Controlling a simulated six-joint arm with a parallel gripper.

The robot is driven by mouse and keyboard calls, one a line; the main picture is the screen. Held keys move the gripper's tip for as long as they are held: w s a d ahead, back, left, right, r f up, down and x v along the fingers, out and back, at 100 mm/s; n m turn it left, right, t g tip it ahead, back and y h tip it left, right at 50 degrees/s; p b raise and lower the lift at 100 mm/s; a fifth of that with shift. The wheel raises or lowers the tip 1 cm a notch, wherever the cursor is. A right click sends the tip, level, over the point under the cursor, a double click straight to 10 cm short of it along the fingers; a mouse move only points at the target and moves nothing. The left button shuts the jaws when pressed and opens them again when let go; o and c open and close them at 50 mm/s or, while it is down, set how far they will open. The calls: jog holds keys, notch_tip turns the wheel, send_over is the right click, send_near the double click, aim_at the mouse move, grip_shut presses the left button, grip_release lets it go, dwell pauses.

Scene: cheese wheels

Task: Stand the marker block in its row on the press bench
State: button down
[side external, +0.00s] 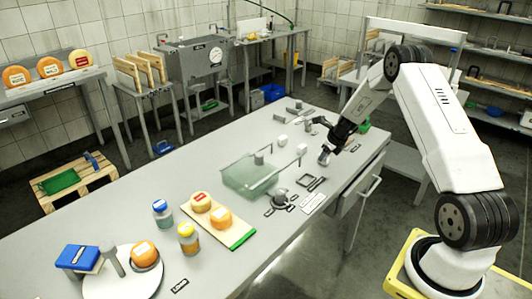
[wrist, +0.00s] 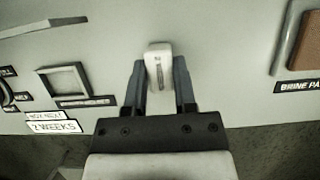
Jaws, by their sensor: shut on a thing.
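The marker block (wrist: 158,62) is a small pale upright-looking piece with a dark mark on its face. My gripper (wrist: 159,82) is shut on it, one finger on each side, in the wrist view.
A board (side external: 235,236) with cheese wheels, jars (side external: 187,238) and a white disc (side external: 120,286) with a cheese are nearer the front left. A brown pad (wrist: 308,42) labelled "BRINE PA..." is at the wrist view's right.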

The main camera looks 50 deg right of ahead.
jog(key=shift+c, duration=2.1)
grip_release()
jog(key=shift+f, duration=0.1)
jog(key=v, duration=1.2)
